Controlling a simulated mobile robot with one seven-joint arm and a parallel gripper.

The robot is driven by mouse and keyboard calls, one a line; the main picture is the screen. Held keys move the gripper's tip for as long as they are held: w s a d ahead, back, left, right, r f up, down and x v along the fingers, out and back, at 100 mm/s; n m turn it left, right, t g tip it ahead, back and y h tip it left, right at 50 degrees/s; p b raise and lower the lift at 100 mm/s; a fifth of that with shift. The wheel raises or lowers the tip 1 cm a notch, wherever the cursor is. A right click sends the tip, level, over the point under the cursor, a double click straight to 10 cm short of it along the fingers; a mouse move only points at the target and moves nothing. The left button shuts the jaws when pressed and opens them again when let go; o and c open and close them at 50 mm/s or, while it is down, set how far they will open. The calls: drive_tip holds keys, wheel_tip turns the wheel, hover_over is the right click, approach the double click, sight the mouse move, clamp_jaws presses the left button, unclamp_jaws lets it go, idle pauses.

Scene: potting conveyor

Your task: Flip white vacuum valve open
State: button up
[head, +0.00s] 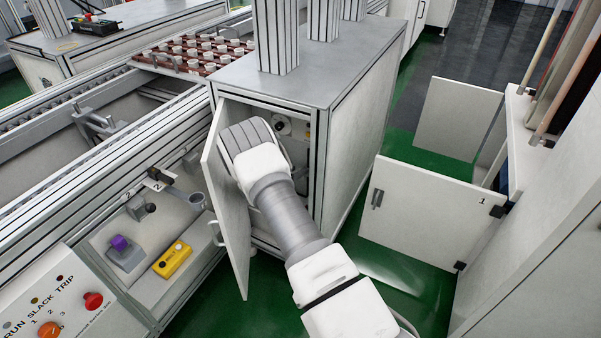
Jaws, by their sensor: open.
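A grey-topped cabinet (352,120) stands in the middle with its white door (228,205) swung open to the left. My arm reaches from the bottom right into the opening. Its wrist is at the cabinet mouth, beside the open door. My gripper's fingers are hidden behind the wrist, so I cannot see what they are near or touching. Just right of the wrist, a small pale round fitting with a dark part (283,126) shows inside. I cannot tell whether it is the white vacuum valve, or how any handle is turned. A small yellow spot is near it.
A conveyor frame (100,150) runs along the left. A shelf below holds a yellow box (172,259) and a purple-topped block (124,247). A control panel (62,310) is at bottom left. An open white door (425,212) marked 1 stands right. Green floor between is clear.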

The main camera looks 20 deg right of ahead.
sight(300, 169)
drive_tip(key=shift+b+x, duration=0.35)
drive_tip(key=shift+x, duration=1.15)
clamp_jaws()
